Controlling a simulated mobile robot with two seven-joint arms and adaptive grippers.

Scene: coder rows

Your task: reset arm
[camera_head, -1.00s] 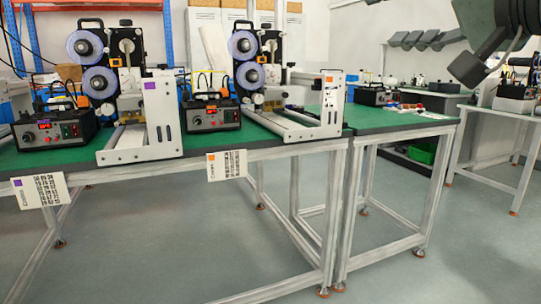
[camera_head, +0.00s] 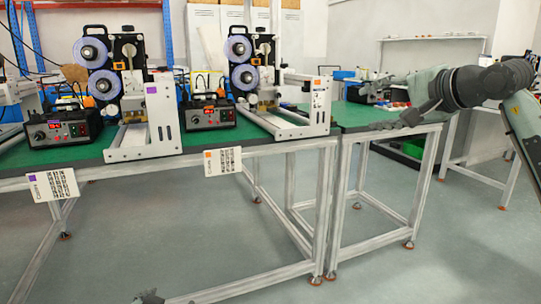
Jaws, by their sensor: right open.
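My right arm comes in from the right edge, bent at a dark joint. My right gripper (camera_head: 386,124) hangs at its left end, in front of the far end of the green-topped table (camera_head: 352,112). It is open and nothing shows in it. A small grey tip at the bottom edge looks like part of my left gripper (camera_head: 149,297); the rest of it is out of the picture, and its jaws cannot be read.
Two coder machines with purple-blue reels (camera_head: 90,52) (camera_head: 239,48) stand on the green tables. Black control boxes (camera_head: 57,130) (camera_head: 209,115) with red displays sit beside them. Label cards (camera_head: 52,185) (camera_head: 222,161) hang at the front edge. The grey floor (camera_head: 420,275) in front is clear.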

